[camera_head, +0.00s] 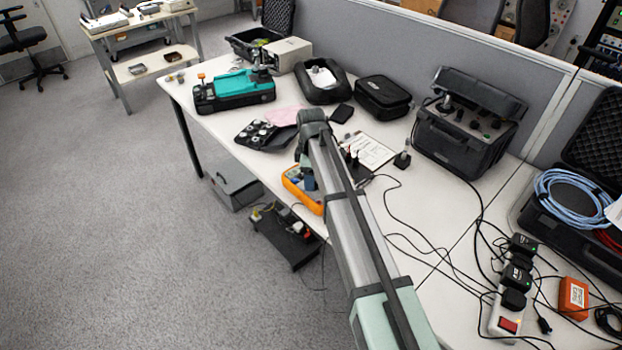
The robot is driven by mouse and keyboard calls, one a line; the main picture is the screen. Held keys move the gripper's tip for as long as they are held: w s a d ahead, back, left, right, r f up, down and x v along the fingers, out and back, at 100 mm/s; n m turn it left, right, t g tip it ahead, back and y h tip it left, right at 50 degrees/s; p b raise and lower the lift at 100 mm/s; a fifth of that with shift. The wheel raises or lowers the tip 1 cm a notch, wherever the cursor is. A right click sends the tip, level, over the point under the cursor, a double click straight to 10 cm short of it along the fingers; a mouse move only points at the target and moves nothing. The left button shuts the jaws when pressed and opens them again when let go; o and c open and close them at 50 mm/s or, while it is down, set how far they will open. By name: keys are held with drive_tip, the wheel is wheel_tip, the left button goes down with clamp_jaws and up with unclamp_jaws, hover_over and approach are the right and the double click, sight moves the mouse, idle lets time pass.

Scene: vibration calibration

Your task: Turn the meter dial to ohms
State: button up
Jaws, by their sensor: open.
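An orange-edged case, which looks like the meter (291,186), lies near the front edge of the white table, left of my arm. My arm covers its right part. A small blue-grey piece shows at its upper right; I cannot tell whether it belongs to the meter or to my arm. The dial and its setting cannot be made out. My arm reaches up from the bottom of the picture, and its bend stands above the table just beyond the meter. My gripper and its fingertips cannot be made out behind the arm.
A tray of round weights (263,134), a paper sheet (372,152) and a small black stand (402,160) lie around the arm. A teal and black case (236,90) stands at the back left. A large black case (455,138) stands right. Loose cables cross the right side.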

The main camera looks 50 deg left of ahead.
drive_tip(key=shift+f, duration=0.7)
drive_tip(key=c, duration=1)
drive_tip(key=shift+m, duration=0.4)
drive_tip(key=m, duration=0.3)
drive_tip(key=shift+w, duration=0.15)
drive_tip(key=shift+w+a+m, duration=0.1)
drive_tip(key=shift+m, duration=1.9)
